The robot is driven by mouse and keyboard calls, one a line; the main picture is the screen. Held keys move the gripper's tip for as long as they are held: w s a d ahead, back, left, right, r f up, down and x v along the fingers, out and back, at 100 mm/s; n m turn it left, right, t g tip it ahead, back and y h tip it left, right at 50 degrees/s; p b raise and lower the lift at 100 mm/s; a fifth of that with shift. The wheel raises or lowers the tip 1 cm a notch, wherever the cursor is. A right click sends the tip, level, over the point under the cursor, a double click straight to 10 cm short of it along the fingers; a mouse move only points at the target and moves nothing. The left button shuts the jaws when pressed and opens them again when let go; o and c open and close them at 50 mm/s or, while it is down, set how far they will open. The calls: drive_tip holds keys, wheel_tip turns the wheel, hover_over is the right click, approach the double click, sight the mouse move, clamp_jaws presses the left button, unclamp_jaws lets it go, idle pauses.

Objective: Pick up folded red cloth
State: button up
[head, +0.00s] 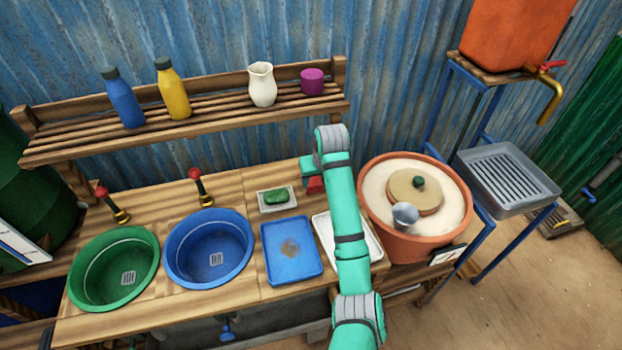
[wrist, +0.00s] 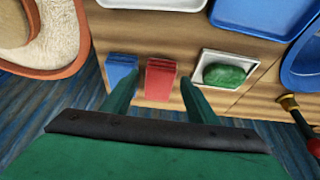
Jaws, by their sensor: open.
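The folded red cloth (wrist: 161,79) lies on the wooden counter in the wrist view, in line with the gap between my fingers. In the head view a small part of the red cloth (head: 315,186) shows beside my arm, which hides the rest. My gripper (wrist: 157,84) is open and empty, its left fingertip near the edge between the red cloth and a folded blue cloth (wrist: 121,72). I cannot tell how high the fingers are above the counter. In the head view my gripper (head: 307,168) is mostly hidden behind my arm.
A green soap on a white dish (wrist: 227,72) sits right of the red cloth in the wrist view. In the head view, a blue tray (head: 272,268), a white tray (head: 374,246) and a clay pot (head: 378,222) stand nearby. A slatted shelf (head: 220,113) runs behind.

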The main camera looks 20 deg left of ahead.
sight(312, 181)
drive_tip(key=w+a, duration=0.1)
drive_tip(key=w, duration=0.2)
drive_tip(key=shift+a, duration=0.4)
drive_tip(key=shift+w+a, duration=0.25)
drive_tip(key=shift+a, duration=0.3)
drive_tip(key=shift+a+f, duration=0.15)
drive_tip(key=shift+f, duration=0.1)
drive_tip(key=shift+x, duration=2.2)
drive_tip(key=shift+w+f, duration=0.2)
drive_tip(key=shift+f, duration=0.05)
drive_tip(key=shift+c, duration=0.7)
drive_tip(key=c, duration=0.6)
drive_tip(key=shift+o, duration=0.2)
